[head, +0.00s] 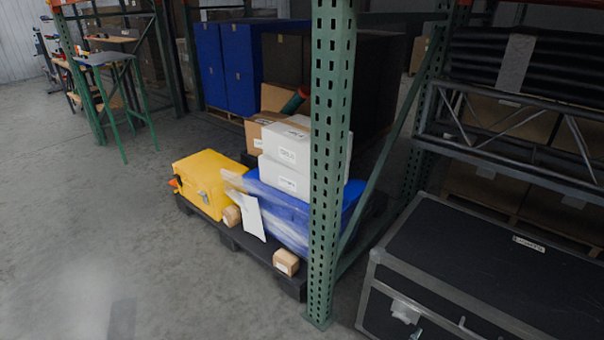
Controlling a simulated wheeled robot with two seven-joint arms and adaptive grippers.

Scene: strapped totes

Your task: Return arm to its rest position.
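Neither of my grippers shows in the head view, and no clear part of my arms is in the picture. A black pallet (232,236) stands on the floor in the middle, partly hidden by a green rack post. On it are a yellow case (205,182), a blue tote (283,211) with clear wrap over its left part, and white boxes (290,150) stacked on the tote. A white sheet (253,215) hangs at the tote's front left.
The green rack post (330,160) stands close in front of the pallet. A large black case (490,262) fills the lower right, below rack shelving (520,140). A green-legged stand (110,95) is at the upper left. The grey floor (90,240) at left is clear.

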